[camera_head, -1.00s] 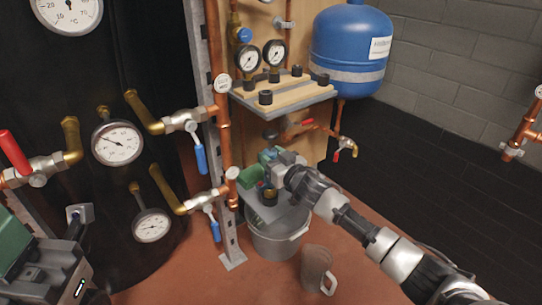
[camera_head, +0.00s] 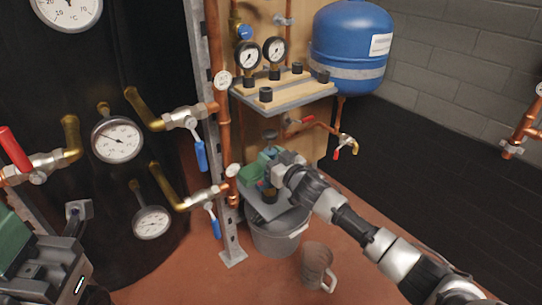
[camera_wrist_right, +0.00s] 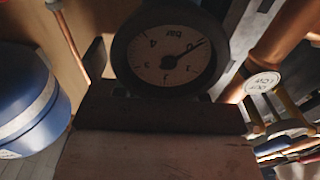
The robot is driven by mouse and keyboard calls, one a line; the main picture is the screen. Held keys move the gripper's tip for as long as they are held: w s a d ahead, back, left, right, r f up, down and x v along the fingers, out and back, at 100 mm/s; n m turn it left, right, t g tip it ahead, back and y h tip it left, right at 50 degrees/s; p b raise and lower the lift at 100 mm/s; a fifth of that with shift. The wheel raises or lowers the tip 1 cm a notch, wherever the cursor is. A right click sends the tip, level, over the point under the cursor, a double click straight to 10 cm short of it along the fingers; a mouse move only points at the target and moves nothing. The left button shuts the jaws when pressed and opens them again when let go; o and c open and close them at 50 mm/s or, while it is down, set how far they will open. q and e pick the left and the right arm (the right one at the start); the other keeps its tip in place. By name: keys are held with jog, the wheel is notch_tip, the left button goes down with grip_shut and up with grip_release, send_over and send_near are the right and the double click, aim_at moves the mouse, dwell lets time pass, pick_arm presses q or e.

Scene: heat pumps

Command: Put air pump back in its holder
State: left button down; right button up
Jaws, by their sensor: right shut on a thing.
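My right gripper (camera_head: 264,181) is at the centre of the head view, below the wooden shelf (camera_head: 300,90) and over the bucket. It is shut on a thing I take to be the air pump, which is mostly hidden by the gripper. A grey plate (camera_head: 286,210) with a dark cylinder shows just under the gripper. In the right wrist view, a round bar gauge (camera_wrist_right: 168,61) fills the upper middle, upside down, above a dark bar and a wooden surface (camera_wrist_right: 150,156). I cannot make out the holder for sure. My left gripper (camera_head: 78,211) is partly in view at lower left; its jaw opening is unclear.
A grey bucket (camera_head: 282,239) and a mug (camera_head: 316,267) stand on the red floor. Copper pipes with a blue-handled valve (camera_head: 200,155) are left of my right gripper. A blue tank (camera_head: 348,48) hangs at upper right. The floor at right is clear.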

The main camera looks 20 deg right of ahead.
jog(key=shift+f, duration=0.35)
dwell(0.7)
jog(key=shift+f, duration=0.4)
dwell(0.3)
jog(key=o, duration=1.1)
jog(key=shift+c, duration=0.2)
jog(key=shift+o, duration=0.7)
jog(key=shift+f, duration=0.2)
